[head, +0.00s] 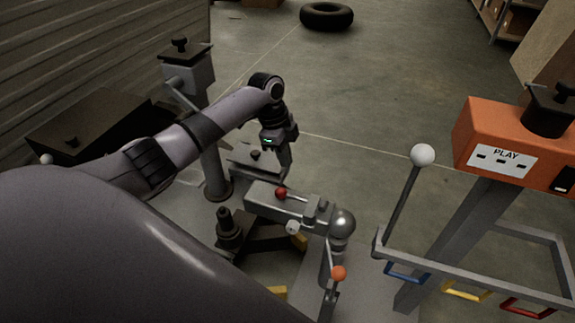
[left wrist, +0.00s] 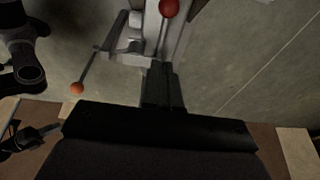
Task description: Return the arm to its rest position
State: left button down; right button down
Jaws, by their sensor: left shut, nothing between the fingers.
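My left arm comes in from the left in the head view, bent at the elbow (head: 268,88). The left gripper (head: 284,158) hangs down from it, shut and empty. It is above the grey metal mechanism with a red-knobbed lever (head: 281,193), with no clear contact. In the left wrist view the closed dark fingers (left wrist: 163,76) point toward the same grey mechanism, and the red knob (left wrist: 169,8) is beyond them. My right gripper cannot be made out in either view.
An orange-knobbed lever (head: 338,272) and a metal ball (head: 342,222) stand close to the gripper's right. Further right are a white-knobbed rod (head: 422,155) and an orange PLAY box (head: 480,133). A grey post (head: 188,75) stands behind the forearm. Open floor (head: 375,85) lies beyond.

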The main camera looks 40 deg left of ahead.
pick_arm(q)
jog(key=shift+v, duration=0.95)
jog(key=s+d+f+n, duration=0.4)
jog(key=s+d+f, duration=0.6)
jog(key=s+d, duration=0.5)
jog(key=s+a+r+n+t+y, duration=0.1)
jog(key=s+r+n, duration=0.1)
jog(key=s+n, duration=0.45)
jog(key=s+a+r+n+t+y, duration=0.1)
jog(key=s+a+r+n+t, duration=0.15)
jog(key=s, duration=0.65)
jog(key=w+d+f+t+h, duration=0.2)
jog(key=w+d+f+t, duration=0.3)
jog(key=w+f, duration=0.1)
notch_tip(320, 180, up, 15)
jog(key=a+p, duration=0.1)
jog(key=p, duration=1.7)
jog(key=shift+a+r+t, duration=0.15)
jog(key=shift+a+t, duration=0.1)
jog(key=shift+t, duration=0.2)
